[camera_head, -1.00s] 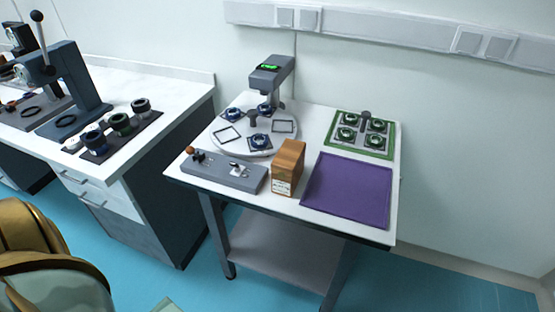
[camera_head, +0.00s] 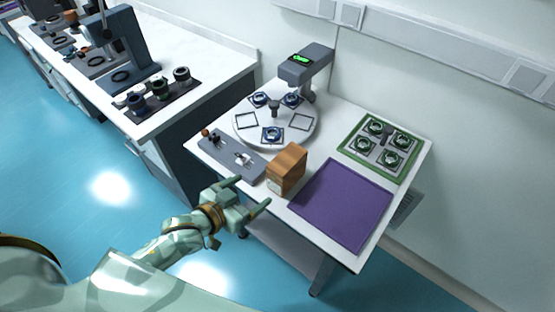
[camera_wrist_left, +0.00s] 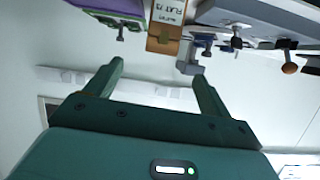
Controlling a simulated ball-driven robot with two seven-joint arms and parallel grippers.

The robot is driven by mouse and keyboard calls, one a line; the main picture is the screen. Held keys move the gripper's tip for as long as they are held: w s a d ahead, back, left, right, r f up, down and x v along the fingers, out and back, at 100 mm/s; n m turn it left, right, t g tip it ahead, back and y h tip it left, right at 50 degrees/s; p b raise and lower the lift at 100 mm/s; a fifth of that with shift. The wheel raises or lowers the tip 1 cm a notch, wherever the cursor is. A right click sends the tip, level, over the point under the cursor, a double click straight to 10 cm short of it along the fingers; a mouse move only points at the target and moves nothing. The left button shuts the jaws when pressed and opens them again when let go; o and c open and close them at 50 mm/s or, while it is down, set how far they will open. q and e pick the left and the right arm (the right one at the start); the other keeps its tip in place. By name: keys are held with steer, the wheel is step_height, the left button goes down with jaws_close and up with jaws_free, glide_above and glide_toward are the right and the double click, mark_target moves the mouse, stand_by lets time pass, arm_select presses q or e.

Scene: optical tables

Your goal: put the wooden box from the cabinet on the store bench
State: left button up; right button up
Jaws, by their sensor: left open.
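The wooden box (camera_head: 287,168) stands upright on the front part of a white-topped bench (camera_head: 278,203), between a grey switch panel and a purple mat. It has a pale label on its front and also shows in the left wrist view (camera_wrist_left: 166,36), at the top, with the scene turned over. My left gripper (camera_head: 254,192) is open and empty, in front of the bench's front edge and a little left of the box, apart from it. Its two fingers (camera_wrist_left: 158,70) spread below the box in the left wrist view. No cabinet is clearly identifiable. My right gripper is out of view.
The purple mat (camera_head: 340,205) is bare. Behind stand a round turntable (camera_head: 268,146) with small mounts, a grey post device (camera_head: 305,68) and a green-rimmed tray (camera_head: 380,150). The grey panel (camera_head: 232,157) has small levers. Another bench (camera_head: 205,60) stands at left.

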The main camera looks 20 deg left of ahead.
mark_target(274, 173)
arm_select(q)
steer(key=b+x, duration=0.1)
steer(key=x, duration=0.4)
steer(key=shift+w+r, duration=0.1)
steer(key=shift+w, duration=0.25)
steer(key=b+x, duration=0.1)
steer(key=x, duration=0.3)
steer(key=shift+w+d, duration=0.15)
steer(key=shift+w, duration=0.2)
steer(key=shift+w+f, duration=0.2)
steer(key=b+x, duration=0.1)
steer(key=x, duration=0.3)
steer(key=shift+w+f+b, duration=0.3)
steer(key=shift+b, duration=0.05)
steer(key=shift+w+d, duration=0.1)
steer(key=shift+w, duration=0.25)
steer(key=shift+s, duration=0.1)
steer(key=shift+c, duration=0.9)
steer(key=c, duration=1)
steer(key=shift+r, duration=0.1)
steer(key=c, duration=0.4)
steer(key=shift+o, duration=0.2)
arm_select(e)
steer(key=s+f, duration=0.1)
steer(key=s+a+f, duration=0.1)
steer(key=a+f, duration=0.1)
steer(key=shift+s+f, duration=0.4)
arm_select(q)
steer(key=shift+r, duration=0.1)
